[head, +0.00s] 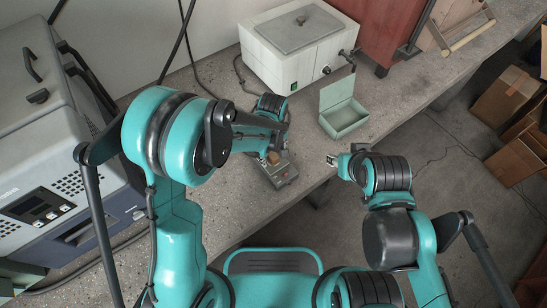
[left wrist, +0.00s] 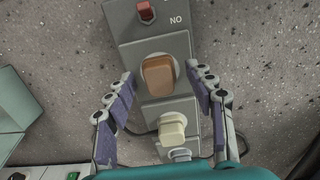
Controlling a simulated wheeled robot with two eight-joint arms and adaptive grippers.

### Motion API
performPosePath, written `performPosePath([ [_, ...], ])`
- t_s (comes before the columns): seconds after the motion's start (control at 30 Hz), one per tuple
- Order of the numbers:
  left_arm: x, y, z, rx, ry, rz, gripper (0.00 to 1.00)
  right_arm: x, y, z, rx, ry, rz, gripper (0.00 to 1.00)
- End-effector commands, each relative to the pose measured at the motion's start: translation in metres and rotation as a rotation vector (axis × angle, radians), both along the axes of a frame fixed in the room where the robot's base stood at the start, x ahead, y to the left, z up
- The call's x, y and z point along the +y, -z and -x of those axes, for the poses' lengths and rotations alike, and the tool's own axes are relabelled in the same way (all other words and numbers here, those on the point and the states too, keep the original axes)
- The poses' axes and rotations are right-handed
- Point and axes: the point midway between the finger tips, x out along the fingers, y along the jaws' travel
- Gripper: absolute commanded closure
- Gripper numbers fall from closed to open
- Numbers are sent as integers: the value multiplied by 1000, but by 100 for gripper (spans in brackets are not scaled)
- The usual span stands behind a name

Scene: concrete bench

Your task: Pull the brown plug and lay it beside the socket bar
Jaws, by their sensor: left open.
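The grey socket bar (head: 285,177) lies on the bench, partly hidden by my left arm in the head view. In the left wrist view the bar (left wrist: 151,48) runs from top to bottom. The brown plug (left wrist: 158,76) sits in a round socket on it; a bit of it shows in the head view (head: 274,158). My left gripper (left wrist: 160,74) is open, with one finger on each side of the brown plug, and gaps show between fingers and plug. My right gripper (head: 332,160) is off the bench's front edge, apart from the bar, too small to judge.
A cream plug (left wrist: 172,128) and a grey plug (left wrist: 180,155) sit below the brown one. A red switch (left wrist: 146,10) is at the bar's top. An open green box (head: 345,117) and a white appliance (head: 297,48) stand behind.

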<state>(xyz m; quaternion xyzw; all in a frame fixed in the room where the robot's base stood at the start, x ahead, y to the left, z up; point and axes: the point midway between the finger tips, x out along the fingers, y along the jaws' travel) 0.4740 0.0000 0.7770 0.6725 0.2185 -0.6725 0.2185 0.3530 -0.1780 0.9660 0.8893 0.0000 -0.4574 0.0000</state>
Motion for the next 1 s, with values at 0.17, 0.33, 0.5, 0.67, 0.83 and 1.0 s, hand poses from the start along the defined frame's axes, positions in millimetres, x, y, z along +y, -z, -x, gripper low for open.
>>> performPosePath([
  [0.17,0,0,0,0,0,0,46,0,0,0,0,0,0,60],
  [0.33,0,0,0,0,0,0,46,0,0,0,0,0,0,60],
  [0.5,0,0,0,0,0,0,46,0,2,0,0,0,0,60],
  [0.67,0,0,0,0,0,0,51,0,2,0,0,0,0,60],
  [0.83,0,0,0,0,0,0,96,0,2,0,0,0,0,60],
  [1.0,0,0,0,0,0,0,100,0,2,0,0,0,0,60],
])
